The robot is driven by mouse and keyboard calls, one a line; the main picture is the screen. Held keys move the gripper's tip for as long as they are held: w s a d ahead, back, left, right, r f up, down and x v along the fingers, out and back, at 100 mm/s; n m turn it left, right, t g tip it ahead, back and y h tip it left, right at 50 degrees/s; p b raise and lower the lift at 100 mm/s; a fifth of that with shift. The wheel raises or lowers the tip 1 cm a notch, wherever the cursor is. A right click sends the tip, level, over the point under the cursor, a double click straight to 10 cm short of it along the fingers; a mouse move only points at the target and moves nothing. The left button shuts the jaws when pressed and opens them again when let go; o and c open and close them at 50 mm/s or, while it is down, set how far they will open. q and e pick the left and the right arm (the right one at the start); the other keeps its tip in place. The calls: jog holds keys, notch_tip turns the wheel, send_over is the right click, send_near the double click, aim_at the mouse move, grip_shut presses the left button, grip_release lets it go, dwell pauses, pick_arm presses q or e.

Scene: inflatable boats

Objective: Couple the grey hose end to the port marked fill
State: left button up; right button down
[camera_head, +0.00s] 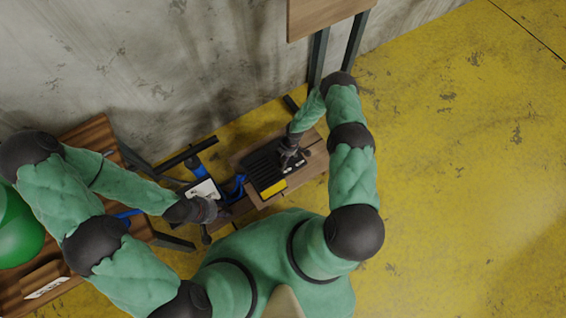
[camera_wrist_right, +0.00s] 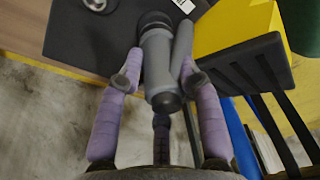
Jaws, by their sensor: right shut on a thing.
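The grey hose end (camera_wrist_right: 157,60) is a grey cylinder with a darker tip, between the purple fingers of my right gripper (camera_wrist_right: 163,78) in the right wrist view. My right gripper is shut on it, above a dark panel (camera_wrist_right: 84,45). A round ring-shaped fitting (camera_wrist_right: 98,4) shows on the panel at the top edge. A small white label (camera_wrist_right: 184,5) lies right of the tip; its writing is unreadable, so I cannot tell which port is fill. In the head view my right gripper (camera_head: 290,158) is over the black ribbed unit (camera_head: 262,168). My left gripper (camera_head: 207,212) is near a white-topped item (camera_head: 202,190); its fingers are unclear.
A yellow block (camera_wrist_right: 235,28) and a black slatted part (camera_wrist_right: 245,68) stand close right of the right gripper. A wooden table (camera_head: 95,135) with a green round object (camera_head: 18,228) is at left. Another wooden top (camera_head: 325,14) is at the back. The yellow floor at right is clear.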

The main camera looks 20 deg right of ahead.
jog(key=shift+f, duration=0.5)
dwell(0.3)
jog(key=c, duration=0.8)
grip_release()
jog(key=shift+o, duration=0.2)
jog(key=shift+r, duration=0.15)
